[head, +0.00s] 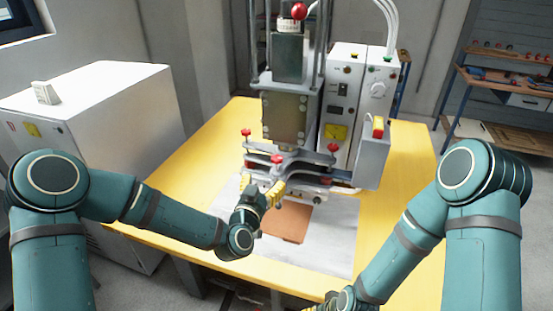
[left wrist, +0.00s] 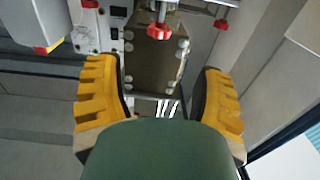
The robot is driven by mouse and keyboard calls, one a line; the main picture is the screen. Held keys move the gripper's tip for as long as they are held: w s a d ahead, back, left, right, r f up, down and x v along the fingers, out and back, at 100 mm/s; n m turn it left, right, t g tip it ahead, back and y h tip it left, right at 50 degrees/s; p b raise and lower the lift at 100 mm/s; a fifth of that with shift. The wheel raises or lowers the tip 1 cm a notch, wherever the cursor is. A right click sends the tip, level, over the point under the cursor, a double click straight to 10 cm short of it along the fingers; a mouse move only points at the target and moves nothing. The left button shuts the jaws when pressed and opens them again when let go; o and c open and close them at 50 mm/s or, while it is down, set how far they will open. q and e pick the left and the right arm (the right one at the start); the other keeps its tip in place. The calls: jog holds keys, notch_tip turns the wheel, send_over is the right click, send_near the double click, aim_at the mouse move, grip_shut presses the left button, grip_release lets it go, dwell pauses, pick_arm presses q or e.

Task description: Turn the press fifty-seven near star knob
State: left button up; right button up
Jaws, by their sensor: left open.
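The press (head: 287,115) stands on the yellow table, with several red star knobs on its lower plates. The near star knob (head: 278,160) is red and sits at the front of the plate. My left gripper (head: 262,178) is just below and in front of it, with yellow fingers spread. In the left wrist view, the open fingers (left wrist: 162,90) have nothing between them. A red star knob (left wrist: 159,32), seemingly the near one, lies beyond the fingertips, toward the top. My right gripper (head: 330,304) is at the bottom edge, mostly cut off.
Another red star knob (head: 246,132) is at the left, and one more (head: 333,148) at the right. A grey control box (head: 374,158) stands out at the press's right. A white cabinet (head: 95,115) is at the left. The yellow table (head: 205,150) is clear to the left.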

aim_at(275, 162)
pick_arm(q)
jog(key=x, duration=1.1)
jog(key=shift+w+d, duration=0.15)
jog(key=shift+w, duration=0.2)
grip_shut()
